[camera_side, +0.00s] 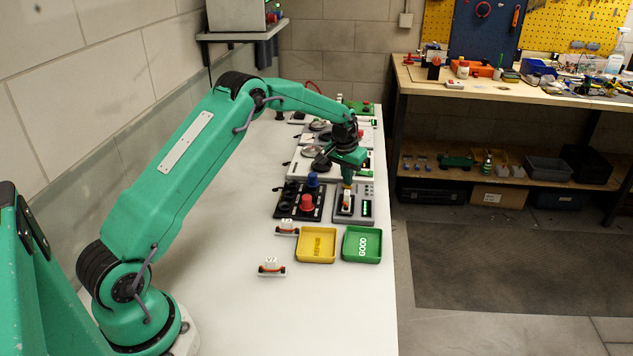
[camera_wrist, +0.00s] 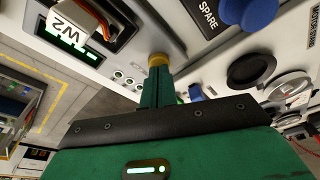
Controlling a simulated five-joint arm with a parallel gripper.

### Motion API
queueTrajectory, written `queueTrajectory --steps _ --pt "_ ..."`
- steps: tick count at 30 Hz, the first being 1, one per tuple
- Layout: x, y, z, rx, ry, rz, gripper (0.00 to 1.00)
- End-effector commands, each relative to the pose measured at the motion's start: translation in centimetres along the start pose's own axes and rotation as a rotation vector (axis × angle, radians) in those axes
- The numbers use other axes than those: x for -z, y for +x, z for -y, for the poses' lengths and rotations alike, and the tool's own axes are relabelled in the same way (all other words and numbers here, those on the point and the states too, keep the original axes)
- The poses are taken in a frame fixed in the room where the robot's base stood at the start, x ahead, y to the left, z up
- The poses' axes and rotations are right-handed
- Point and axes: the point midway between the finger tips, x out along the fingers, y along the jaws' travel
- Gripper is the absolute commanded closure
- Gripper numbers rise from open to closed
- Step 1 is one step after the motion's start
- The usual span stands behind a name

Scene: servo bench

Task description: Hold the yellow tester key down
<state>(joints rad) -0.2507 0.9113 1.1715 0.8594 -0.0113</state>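The grey tester (camera_side: 370,192) stands on the bench, and my gripper (camera_side: 347,178) reaches down over its far edge. In the wrist view the yellow key (camera_wrist: 158,59) sits on the tester's pale panel (camera_wrist: 140,52). The green fingers of my gripper (camera_wrist: 160,70) are together and their tips meet the key, hiding part of it. How far the key is pressed cannot be told. A white servo marked W2 (camera_wrist: 66,26) sits in the tester beside a lit green display (camera_wrist: 68,47); the servo also shows in the side view (camera_side: 347,200).
A black panel with a red knob (camera_side: 306,202) and a blue knob (camera_side: 313,179) stands left of the tester. A yellow REPAIR tray (camera_side: 301,257) and a green GOOD tray (camera_side: 348,258) lie nearer the camera. Two servos (camera_side: 271,265) (camera_side: 287,227) rest on stands. The front bench is clear.

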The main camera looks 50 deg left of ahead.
Motion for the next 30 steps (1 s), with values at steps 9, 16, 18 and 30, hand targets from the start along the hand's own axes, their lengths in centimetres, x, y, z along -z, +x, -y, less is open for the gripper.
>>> queueTrajectory --steps 9,16,18,30 --pt "-0.09 0.46 0.0 0.0 0.0 0.0 1.0" --pt "-0.15 0.73 0.0 0.0 0.0 -0.001 1.0" --pt "-0.15 0.73 0.0 0.0 0.0 0.0 1.0" --pt "-0.18 0.75 0.0 0.0 0.0 0.001 1.0"
